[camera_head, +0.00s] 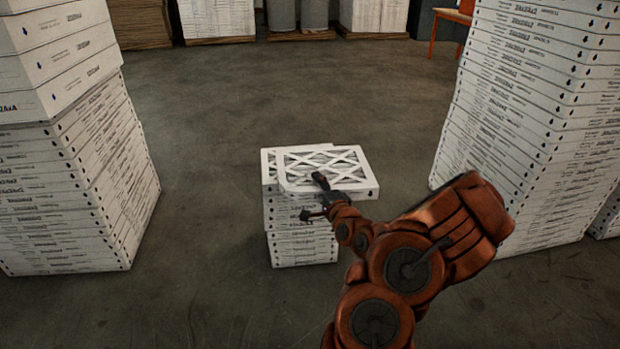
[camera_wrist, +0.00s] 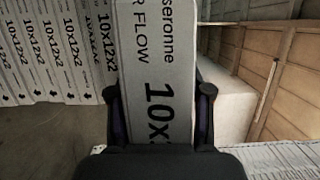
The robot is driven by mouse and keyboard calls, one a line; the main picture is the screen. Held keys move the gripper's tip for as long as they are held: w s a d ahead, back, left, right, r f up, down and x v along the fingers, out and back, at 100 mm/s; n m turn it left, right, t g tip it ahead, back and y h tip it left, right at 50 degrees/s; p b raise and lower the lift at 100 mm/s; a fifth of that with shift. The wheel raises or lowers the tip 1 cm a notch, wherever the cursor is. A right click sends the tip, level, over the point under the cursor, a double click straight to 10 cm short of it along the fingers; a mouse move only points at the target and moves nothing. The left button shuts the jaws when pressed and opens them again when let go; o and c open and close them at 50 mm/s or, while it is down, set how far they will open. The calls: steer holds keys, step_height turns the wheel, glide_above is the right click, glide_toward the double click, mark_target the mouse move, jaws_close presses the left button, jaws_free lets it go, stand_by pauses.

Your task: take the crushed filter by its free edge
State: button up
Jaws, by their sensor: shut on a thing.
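A white-framed filter (camera_head: 345,186) with a crisscross face lies flat at the top of a short stack (camera_head: 302,245), shifted to the right so its right side overhangs. I cannot make out crush damage on it, nor whether it rests on the stack or is slightly raised. My gripper (camera_head: 317,197) is at its near edge, left of the middle. In the wrist view the jaws (camera_wrist: 160,98) are shut on the filter's printed edge (camera_wrist: 155,45), one finger on each side. The lower end of that edge is hidden by the gripper body.
Tall stacks of boxed filters stand at left (camera_head: 65,170) and right (camera_head: 535,110). More stacks on pallets stand at the back, with an orange chair (camera_head: 452,18) at the back right. The floor (camera_head: 290,90) behind the short stack is clear.

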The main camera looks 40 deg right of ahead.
steer(key=s, duration=0.1)
steer(key=s+p, duration=0.1)
steer(key=s, duration=0.1)
steer(key=s+r, duration=0.1)
steer(key=shift+s+a+p, duration=0.35)
steer(key=shift+a, duration=0.05)
steer(key=shift+p+v, duration=1.05)
steer(key=shift+p, duration=0.25)
